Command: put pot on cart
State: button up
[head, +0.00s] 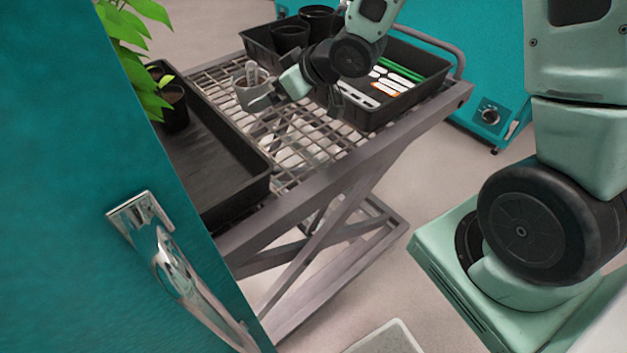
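A grey pot (252,93) with a pale tag and dark soil is upright at the wire top of the cart (318,191), between two black trays. Whether its base rests on the wires cannot be told. My gripper (262,101) reaches in from the upper right, its visible finger at the pot's lower right side. The far finger is not clear, so I cannot tell whether it grips the pot.
A black tray (262,160) with a small potted plant (172,108) lies on the cart's left part. Another tray (345,112) holds black pots (290,37), labels and green sticks. A teal door (60,200) with a metal handle (165,250) stands close at left.

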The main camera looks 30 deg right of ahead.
jog(key=s+a+r+g+h, duration=0.1)
jog(key=s+a+g, duration=0.1)
jog(key=s, duration=0.8)
jog(key=s+a+r+g+h, duration=0.1)
jog(key=s+a+g+h, duration=0.1)
jog(key=s, duration=0.8)
jog(key=s+a+r+n+g+h, duration=0.1)
jog(key=s+a+g, duration=0.3)
jog(key=s, duration=0.6)
jog(key=shift+s+r+g+h, duration=0.15)
jog(key=shift+r+g+h, duration=0.2)
jog(key=shift+g, duration=0.25)
